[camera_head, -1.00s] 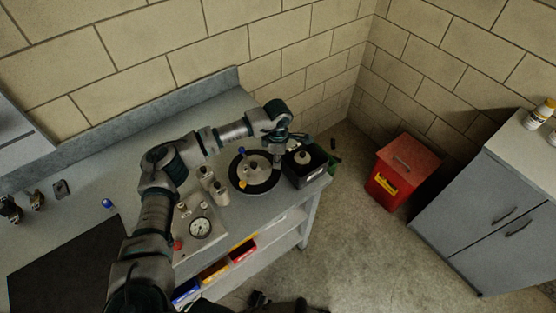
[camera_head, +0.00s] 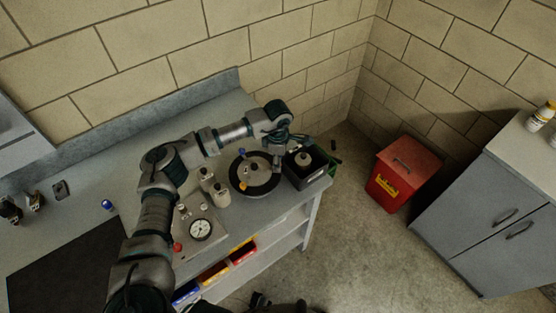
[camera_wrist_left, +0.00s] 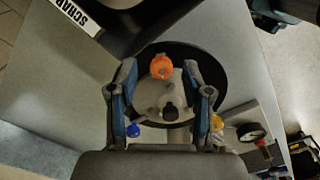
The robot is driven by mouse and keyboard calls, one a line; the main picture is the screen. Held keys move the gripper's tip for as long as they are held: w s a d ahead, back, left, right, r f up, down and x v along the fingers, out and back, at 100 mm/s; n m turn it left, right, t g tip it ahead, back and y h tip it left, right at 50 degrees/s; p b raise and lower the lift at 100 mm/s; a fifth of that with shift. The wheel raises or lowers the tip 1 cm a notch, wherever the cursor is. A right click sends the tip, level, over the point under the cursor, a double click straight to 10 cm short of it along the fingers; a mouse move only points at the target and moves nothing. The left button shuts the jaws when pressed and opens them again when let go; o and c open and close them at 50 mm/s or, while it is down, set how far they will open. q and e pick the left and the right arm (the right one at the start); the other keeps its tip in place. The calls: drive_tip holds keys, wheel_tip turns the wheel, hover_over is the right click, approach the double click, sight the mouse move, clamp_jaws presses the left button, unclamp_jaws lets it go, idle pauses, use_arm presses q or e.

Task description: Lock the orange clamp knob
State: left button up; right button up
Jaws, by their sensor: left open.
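The orange clamp knob (camera_wrist_left: 161,67) shows in the left wrist view on a round plate with a black rim (camera_wrist_left: 222,80). My left gripper (camera_wrist_left: 160,75) is open, its two fingers on either side of the knob in this view; no contact is visible. A blue knob (camera_wrist_left: 133,130) and a yellow knob (camera_wrist_left: 217,122) also sit around the plate. In the head view my left gripper (camera_head: 279,158) points down over the right side of the black-rimmed plate (camera_head: 239,187). The orange knob cannot be made out there. My right gripper is not clearly visible.
A black bin (camera_head: 321,174) stands right of the plate, near the bench end. A dial gauge (camera_head: 201,229) and metal cylinders (camera_head: 222,194) stand to the left. Coloured bins sit on the lower shelf. A red container (camera_head: 400,174) stands on the floor.

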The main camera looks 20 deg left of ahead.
use_arm(q)
wheel_tip(320, 180, up, 12)
drive_tip(key=shift+f, duration=0.2)
drive_tip(key=shift+w, duration=0.1)
idle(0.4)
